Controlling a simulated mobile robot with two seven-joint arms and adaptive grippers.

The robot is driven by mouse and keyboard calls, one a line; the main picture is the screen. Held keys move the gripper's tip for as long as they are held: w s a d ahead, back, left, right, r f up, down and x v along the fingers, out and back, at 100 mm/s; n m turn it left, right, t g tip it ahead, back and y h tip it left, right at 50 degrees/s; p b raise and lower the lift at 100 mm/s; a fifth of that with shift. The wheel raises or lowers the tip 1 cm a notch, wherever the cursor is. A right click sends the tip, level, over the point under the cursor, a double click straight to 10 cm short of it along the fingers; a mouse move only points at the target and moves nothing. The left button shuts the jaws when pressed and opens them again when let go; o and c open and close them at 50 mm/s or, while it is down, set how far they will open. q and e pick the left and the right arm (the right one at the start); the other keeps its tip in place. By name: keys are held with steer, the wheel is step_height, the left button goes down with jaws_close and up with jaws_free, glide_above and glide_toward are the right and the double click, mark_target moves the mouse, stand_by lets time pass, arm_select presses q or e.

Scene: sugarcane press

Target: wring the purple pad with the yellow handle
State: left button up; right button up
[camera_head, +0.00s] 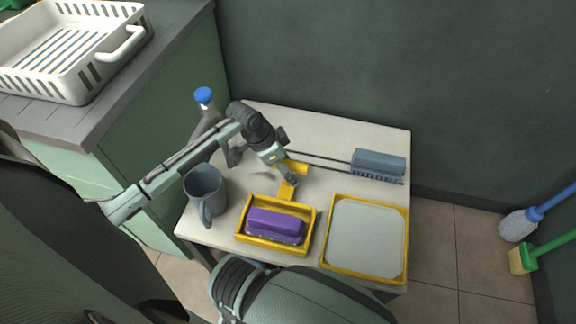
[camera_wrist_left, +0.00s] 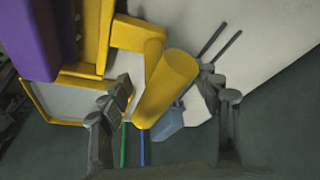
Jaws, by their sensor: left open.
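The purple pad (camera_head: 275,226) lies in a yellow press frame (camera_head: 311,235) near the front of the small table. It also shows in the left wrist view (camera_wrist_left: 30,40), cut off at the upper left. The yellow handle (camera_head: 296,167) stands behind the press, joined by a yellow arm. In the left wrist view the round handle (camera_wrist_left: 165,85) points toward the camera between my fingers. My left gripper (camera_head: 284,168) is open, with a finger on each side of the handle. A gap shows on the right; contact on the left is unclear. My right gripper is not seen.
A grey mug (camera_head: 206,188) and a blue-capped bottle (camera_head: 205,98) stand left of the press. A yellow-rimmed tray (camera_head: 366,238) lies right of it. A blue-grey brush (camera_head: 379,164) lies at the back right. Dark green walls close off the back.

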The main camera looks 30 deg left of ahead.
arm_select(q)
steer(key=shift+c, duration=0.2)
jaws_close()
stand_by(0.3)
steer(key=shift+f, duration=0.1)
